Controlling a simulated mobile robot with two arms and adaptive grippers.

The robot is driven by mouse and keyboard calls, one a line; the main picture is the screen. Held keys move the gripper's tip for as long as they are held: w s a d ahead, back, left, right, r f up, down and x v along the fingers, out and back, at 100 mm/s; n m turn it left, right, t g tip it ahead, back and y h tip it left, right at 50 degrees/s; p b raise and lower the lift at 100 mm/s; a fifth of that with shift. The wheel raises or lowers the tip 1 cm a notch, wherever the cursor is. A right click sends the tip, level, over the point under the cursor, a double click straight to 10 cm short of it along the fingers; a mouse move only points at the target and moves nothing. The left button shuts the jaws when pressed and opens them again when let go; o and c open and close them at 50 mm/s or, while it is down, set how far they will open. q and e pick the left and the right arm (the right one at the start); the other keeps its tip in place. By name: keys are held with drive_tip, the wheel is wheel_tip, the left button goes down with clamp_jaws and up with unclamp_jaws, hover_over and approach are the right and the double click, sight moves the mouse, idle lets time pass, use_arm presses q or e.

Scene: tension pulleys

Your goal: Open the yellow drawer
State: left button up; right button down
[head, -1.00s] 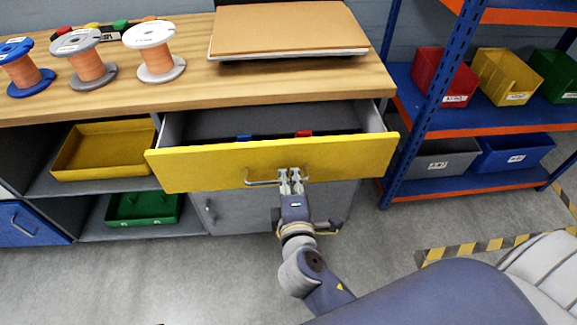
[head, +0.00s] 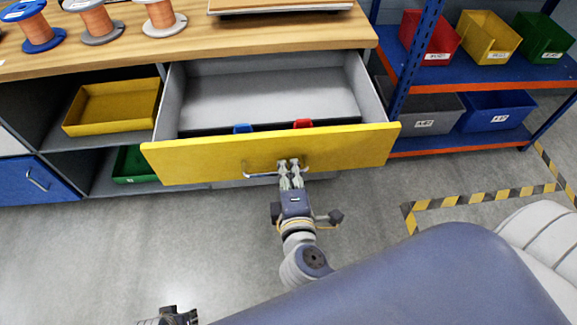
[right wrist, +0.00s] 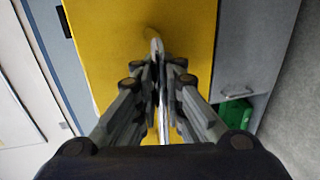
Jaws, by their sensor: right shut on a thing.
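The yellow drawer (head: 225,160) is pulled well out of the wooden-topped bench in the head view. Its grey inside shows, with a blue item (head: 243,128) and a red item (head: 303,123) just behind the front panel. My right gripper (head: 290,170) is shut on the drawer's metal handle (head: 260,174). In the right wrist view the fingers (right wrist: 157,85) close around the handle (right wrist: 155,46) against the yellow front. At the bottom edge of the head view, a dark part that looks like my left gripper (head: 172,316) shows only in part; its jaws cannot be made out.
Spools (head: 160,17) stand on the bench top (head: 200,45). A yellow tray (head: 112,105) sits on an open shelf at the left. A blue rack (head: 402,95) with bins stands close at the right. The grey floor (head: 110,245) before the bench is clear.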

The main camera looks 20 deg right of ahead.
drive_tip(key=c, duration=1.7)
unclamp_jaws()
drive_tip(key=shift+s, duration=0.1)
drive_tip(key=v, duration=1.1)
drive_tip(key=shift+s+a, duration=0.15)
drive_tip(key=shift+s, duration=0.2)
